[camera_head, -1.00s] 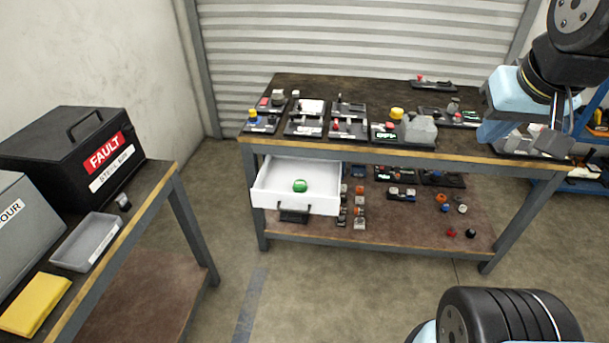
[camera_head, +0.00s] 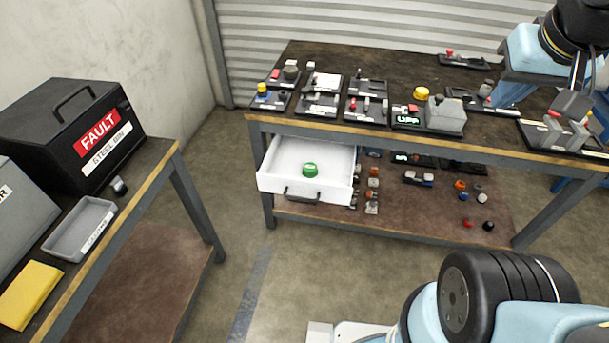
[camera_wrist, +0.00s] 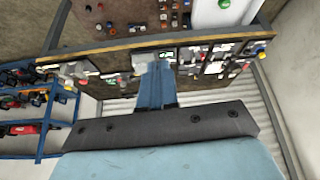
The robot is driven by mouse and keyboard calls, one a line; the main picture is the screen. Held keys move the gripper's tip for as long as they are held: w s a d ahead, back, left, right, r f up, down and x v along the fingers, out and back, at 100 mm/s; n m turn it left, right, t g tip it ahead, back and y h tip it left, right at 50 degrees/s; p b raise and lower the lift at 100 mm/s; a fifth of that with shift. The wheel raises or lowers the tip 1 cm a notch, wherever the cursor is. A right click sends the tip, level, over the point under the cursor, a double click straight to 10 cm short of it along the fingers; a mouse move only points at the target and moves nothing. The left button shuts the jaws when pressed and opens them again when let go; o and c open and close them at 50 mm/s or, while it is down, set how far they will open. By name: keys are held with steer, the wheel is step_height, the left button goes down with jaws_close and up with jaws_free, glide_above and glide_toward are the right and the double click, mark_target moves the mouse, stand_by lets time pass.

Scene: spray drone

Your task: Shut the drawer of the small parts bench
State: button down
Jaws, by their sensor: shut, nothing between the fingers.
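The small parts bench (camera_head: 400,142) has a dark top with a wooden front edge. Its white drawer (camera_head: 303,190) hangs under the top at the left end and is pulled out towards me. A green round object (camera_head: 310,170) lies inside it. My gripper (camera_head: 505,98) is shut and empty at the upper right, over the right part of the bench top, well to the right of the drawer. In the wrist view, the gripper's blue fingers (camera_wrist: 154,66) lie together, and the drawer (camera_wrist: 215,16) shows at the top right.
Several small devices, including a grey box (camera_head: 445,115), stand on the bench top. Loose small parts lie on the lower shelf (camera_head: 410,215). A second table on the left holds a black FAULT case (camera_head: 70,130), a grey tray (camera_head: 80,228) and a yellow cloth (camera_head: 28,293). Floor between the tables is clear.

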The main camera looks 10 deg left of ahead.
steer(key=w+a+f+n+g+h, duration=0.2)
steer(key=w+f+n, duration=0.15)
steer(key=f, duration=0.25)
steer(key=w+a+f+n+g+h, duration=0.2)
steer(key=w+a+f+g, duration=0.1)
steer(key=w+f, duration=0.15)
steer(key=n+t+y, duration=0.2)
steer(key=n+t, duration=1.5)
steer(key=n, duration=1.2)
glide_toward(303, 182)
steer(key=shift+n+y, duration=0.25)
steer(key=shift+y, duration=0.15)
steer(key=w, duration=0.4)
steer(key=w+d, duration=0.1)
steer(key=w, duration=0.1)
steer(key=shift+w+d+f, duration=0.1)
steer(key=shift+w+f, duration=0.05)
steer(key=shift+w, duration=0.25)
